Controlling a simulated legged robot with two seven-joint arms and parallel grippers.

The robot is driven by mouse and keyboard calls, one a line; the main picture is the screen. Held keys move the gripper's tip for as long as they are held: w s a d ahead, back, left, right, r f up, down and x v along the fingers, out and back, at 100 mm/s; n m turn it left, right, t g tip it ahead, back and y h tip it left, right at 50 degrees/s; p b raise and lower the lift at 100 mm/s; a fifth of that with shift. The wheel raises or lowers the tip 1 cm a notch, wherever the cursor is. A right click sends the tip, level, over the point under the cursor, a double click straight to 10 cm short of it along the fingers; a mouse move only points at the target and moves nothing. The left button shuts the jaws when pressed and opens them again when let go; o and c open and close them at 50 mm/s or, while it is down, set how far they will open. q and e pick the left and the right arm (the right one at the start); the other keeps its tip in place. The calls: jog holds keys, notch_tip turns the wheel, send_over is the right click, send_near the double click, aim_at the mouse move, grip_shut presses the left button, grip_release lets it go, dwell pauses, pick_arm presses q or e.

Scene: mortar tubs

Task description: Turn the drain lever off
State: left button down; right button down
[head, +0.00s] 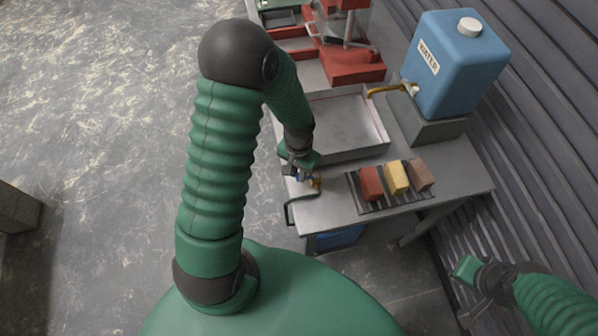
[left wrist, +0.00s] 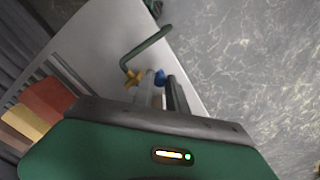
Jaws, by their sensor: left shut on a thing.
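The drain lever is a small blue handle (left wrist: 160,76) on a brass valve (left wrist: 132,78), with a dark bent pipe (left wrist: 148,46) beside it. In the head view the brass valve (head: 316,182) sits at the table's front left corner, below the metal basin (head: 345,154). My left gripper (head: 300,174) is over it, shut on the blue lever, with its fingers (left wrist: 163,90) around the handle. The fingers partly hide the lever, so its exact angle is unclear. My right gripper (head: 466,292) is off to the lower right, away from the table; its jaw opening is unclear.
A blue water tank (head: 457,62) with a brass tap (head: 385,90) stands at the back right. Red, yellow and brown blocks (head: 396,178) sit on a dark rack (head: 357,199) right of the lever. A red machine (head: 352,64) stands behind the basin. A corrugated wall (head: 535,130) bounds the right.

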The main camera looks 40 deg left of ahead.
pick_arm(q)
jog(key=shift+w, duration=0.1)
jog(key=c, duration=1.6)
grip_release()
jog(key=shift+c, duration=0.2)
jog(key=o, duration=0.3)
jog(key=shift+f, duration=0.1)
notch_tip(320, 180, up, 17)
jog(key=shift+w+a+f, duration=0.1)
